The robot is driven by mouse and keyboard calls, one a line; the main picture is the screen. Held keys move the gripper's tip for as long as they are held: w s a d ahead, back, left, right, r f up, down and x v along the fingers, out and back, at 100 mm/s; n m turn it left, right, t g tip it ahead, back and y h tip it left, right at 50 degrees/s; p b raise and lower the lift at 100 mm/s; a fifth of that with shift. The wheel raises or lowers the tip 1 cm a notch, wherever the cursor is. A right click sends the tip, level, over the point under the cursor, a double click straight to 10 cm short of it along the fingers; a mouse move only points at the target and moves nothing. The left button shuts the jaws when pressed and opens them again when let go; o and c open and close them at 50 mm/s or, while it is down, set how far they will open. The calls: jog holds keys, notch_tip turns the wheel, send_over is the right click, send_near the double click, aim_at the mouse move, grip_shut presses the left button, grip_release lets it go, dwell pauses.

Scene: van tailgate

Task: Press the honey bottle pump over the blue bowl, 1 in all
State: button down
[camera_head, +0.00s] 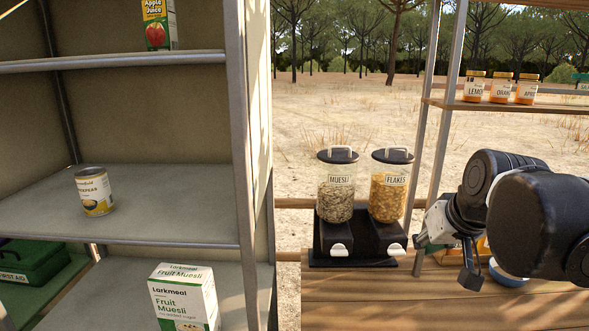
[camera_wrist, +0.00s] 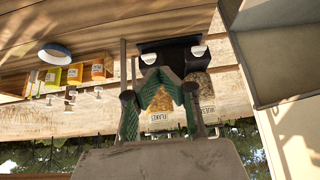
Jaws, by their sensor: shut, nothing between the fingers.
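The blue bowl (camera_head: 510,277) is on the wooden tailgate, mostly hidden behind my arm; it also shows upside down at the upper left of the wrist view (camera_wrist: 55,54).
Muesli (camera_head: 336,191) and flakes (camera_head: 389,192) dispensers stand on a black base left of my gripper. Jars (camera_head: 501,89) sit on a shelf above. A grey shelf unit at left holds a can (camera_head: 95,191) and a muesli box (camera_head: 184,298). The front tailgate boards are clear.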

jog(key=s+a+f+b, duration=0.1)
jog(key=s+a+f, duration=0.4)
jog(key=s+f, duration=0.5)
jog(key=s, duration=0.3)
jog(key=shift+s+f, duration=0.15)
jog(key=shift+f, duration=0.15)
dwell(2.4)
